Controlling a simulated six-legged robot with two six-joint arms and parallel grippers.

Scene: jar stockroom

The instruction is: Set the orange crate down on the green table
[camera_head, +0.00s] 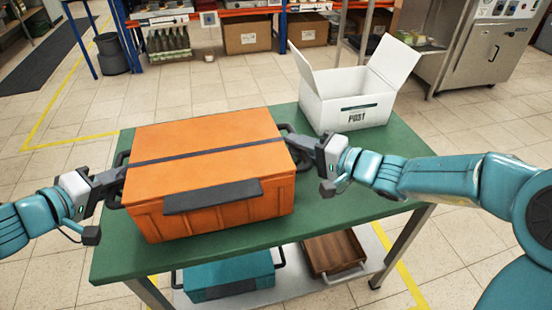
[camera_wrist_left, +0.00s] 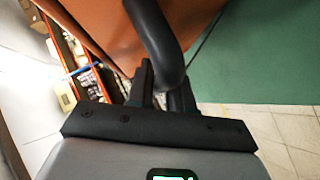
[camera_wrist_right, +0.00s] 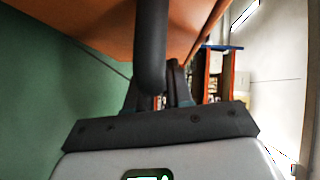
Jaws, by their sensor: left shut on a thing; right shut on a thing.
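The orange crate (camera_head: 215,168), with a closed lid, a dark strap and a dark front latch, is level over the left part of the green table (camera_head: 345,205). Its underside is hidden in the head view, so I cannot tell whether it touches the tabletop. My left gripper (camera_head: 116,182) is shut on the dark handle at the crate's left side; the handle also shows in the left wrist view (camera_wrist_left: 158,40). My right gripper (camera_head: 303,146) is shut on the handle at the right side, seen in the right wrist view (camera_wrist_right: 150,45).
A white open box marked POST (camera_head: 350,97) stands on the table's back right, close to the crate. A teal crate (camera_head: 228,277) and a brown wooden box (camera_head: 334,253) sit on the lower shelf. Shelving with bottles (camera_head: 168,44) and a steel machine (camera_head: 478,50) stand behind.

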